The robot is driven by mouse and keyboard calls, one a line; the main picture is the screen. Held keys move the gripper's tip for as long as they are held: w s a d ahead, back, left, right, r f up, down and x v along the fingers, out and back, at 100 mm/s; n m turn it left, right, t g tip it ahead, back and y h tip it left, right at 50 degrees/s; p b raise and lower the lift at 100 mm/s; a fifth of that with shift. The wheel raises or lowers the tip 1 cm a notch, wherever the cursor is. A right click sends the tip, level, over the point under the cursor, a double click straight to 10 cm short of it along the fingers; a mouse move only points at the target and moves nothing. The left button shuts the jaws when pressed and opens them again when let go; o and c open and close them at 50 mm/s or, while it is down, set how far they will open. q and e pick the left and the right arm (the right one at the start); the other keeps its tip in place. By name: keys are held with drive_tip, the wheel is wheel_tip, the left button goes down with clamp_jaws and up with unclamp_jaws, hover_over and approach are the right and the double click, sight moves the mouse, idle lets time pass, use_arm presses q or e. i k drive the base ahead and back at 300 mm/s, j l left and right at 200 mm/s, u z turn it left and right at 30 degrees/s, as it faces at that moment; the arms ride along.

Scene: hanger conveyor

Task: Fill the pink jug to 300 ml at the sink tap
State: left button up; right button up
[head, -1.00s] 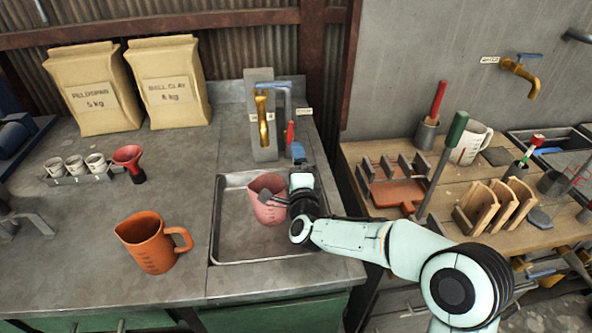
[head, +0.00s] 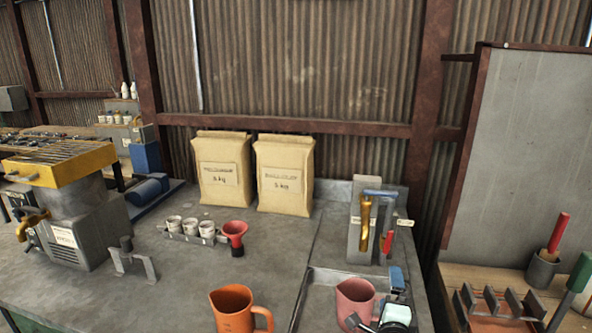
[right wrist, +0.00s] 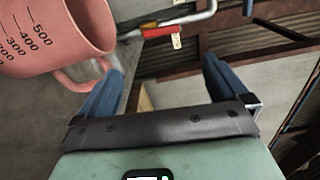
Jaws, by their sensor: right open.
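The pink jug (head: 356,299) stands in the sink (head: 318,300), below and in front of the brass tap (head: 365,222). In the right wrist view the pink jug (right wrist: 60,35) shows black marks, with 300, 400 and 500 readable, and a handle. No water level shows. My right gripper (right wrist: 162,68) is open, with two blue fingers apart. Its left finger is close to or overlapping the jug's handle; I cannot tell whether they touch. In the head view my right gripper is cut off at the bottom edge, beside the jug. My left gripper is not in view.
An orange jug (head: 236,309) stands left of the sink. A red funnel (head: 234,234), small cups (head: 190,229) and two paper bags (head: 284,175) are on the counter. A red lever (head: 389,241) is beside the tap. A wooden bench (head: 480,275) is at the right.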

sight(368, 192)
drive_tip(key=k+j, duration=0.15)
drive_tip(key=k, duration=0.25)
drive_tip(key=k+j, duration=0.2)
drive_tip(key=k, duration=0.25)
